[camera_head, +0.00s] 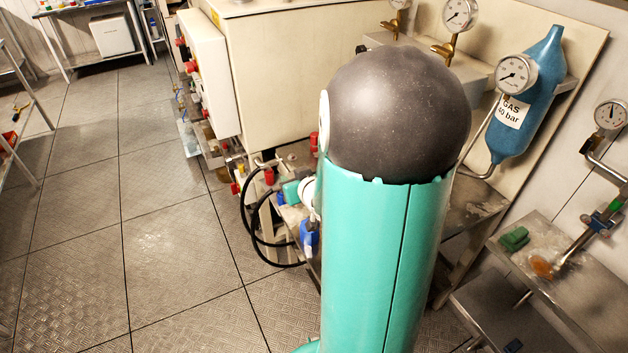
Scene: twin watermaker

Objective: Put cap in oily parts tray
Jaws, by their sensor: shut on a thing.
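My gripper is not in view. A large teal and dark part of my own arm fills the middle of the view and hides what lies behind it. I cannot make out a cap. No tray can be surely told as the oily parts tray. A small green object (515,238) lies on a metal shelf (553,232) at the right, beside an orange-brown patch.
A pale machine cabinet (280,85) with black hoses (262,240) stands behind my arm. A blue gas bottle (533,105) with a gauge (517,74) is mounted at the right. A shelf rack (20,130) stands far left. The tiled floor (150,230) between is clear.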

